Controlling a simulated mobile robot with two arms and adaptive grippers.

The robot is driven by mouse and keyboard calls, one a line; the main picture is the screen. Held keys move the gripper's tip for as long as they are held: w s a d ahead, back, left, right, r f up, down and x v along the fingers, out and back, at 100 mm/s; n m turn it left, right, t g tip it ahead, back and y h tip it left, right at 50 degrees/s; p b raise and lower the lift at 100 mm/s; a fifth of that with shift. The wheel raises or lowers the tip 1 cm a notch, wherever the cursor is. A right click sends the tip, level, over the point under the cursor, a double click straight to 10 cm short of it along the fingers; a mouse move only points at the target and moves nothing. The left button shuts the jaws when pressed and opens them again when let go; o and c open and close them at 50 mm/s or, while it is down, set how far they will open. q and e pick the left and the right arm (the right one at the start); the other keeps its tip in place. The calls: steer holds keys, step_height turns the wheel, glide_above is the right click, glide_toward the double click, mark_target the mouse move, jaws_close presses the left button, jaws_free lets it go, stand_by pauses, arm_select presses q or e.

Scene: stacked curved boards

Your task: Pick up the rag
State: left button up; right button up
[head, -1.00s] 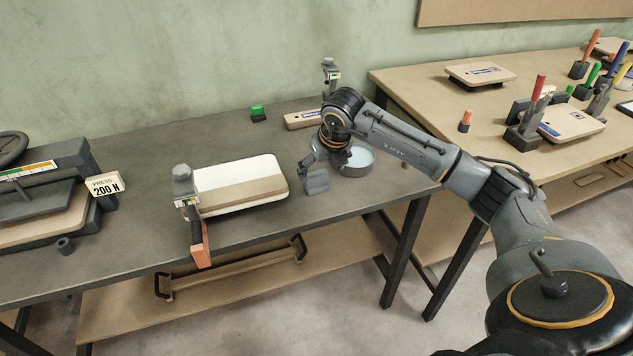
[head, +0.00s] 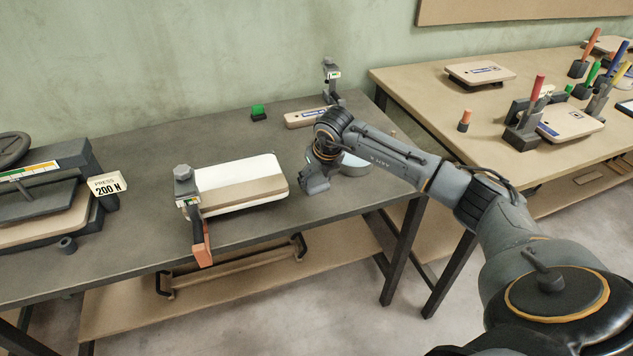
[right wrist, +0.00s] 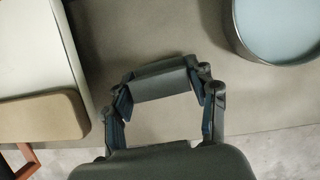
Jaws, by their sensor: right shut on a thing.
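The rag (right wrist: 160,83) appears in the right wrist view as a small flat grey piece spanning the space between the two fingers. My right gripper (right wrist: 166,94) is shut on it, with a finger at each side. In the head view my right gripper (head: 315,184) is low over the dark workbench, right of the white-and-tan board and in front of the round tub. There the grey rag is hard to separate from the grey fingers. I cannot tell whether the rag touches the bench. My left gripper is not in view.
A clamp with an orange handle (head: 200,240) grips the board (head: 262,165) on the left. The round tub (head: 354,166) with pale blue contents is close to my gripper; its wall also shows in the right wrist view (right wrist: 240,42). A press (head: 40,195) stands far left.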

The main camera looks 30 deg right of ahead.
steer(key=shift+r, duration=0.1)
steer(key=shift+r, duration=0.5)
steer(key=v, duration=0.1)
steer(key=b+v, duration=0.1)
steer(key=shift+w+r, duration=0.15)
steer(key=shift+r, duration=0.2)
steer(key=s+a+r+b, duration=0.2)
steer(key=s+r, duration=0.7)
steer(key=s, duration=0.4)
steer(key=shift+a, duration=0.4)
steer(key=shift+s+r, duration=0.1)
steer(key=shift+s, duration=0.05)
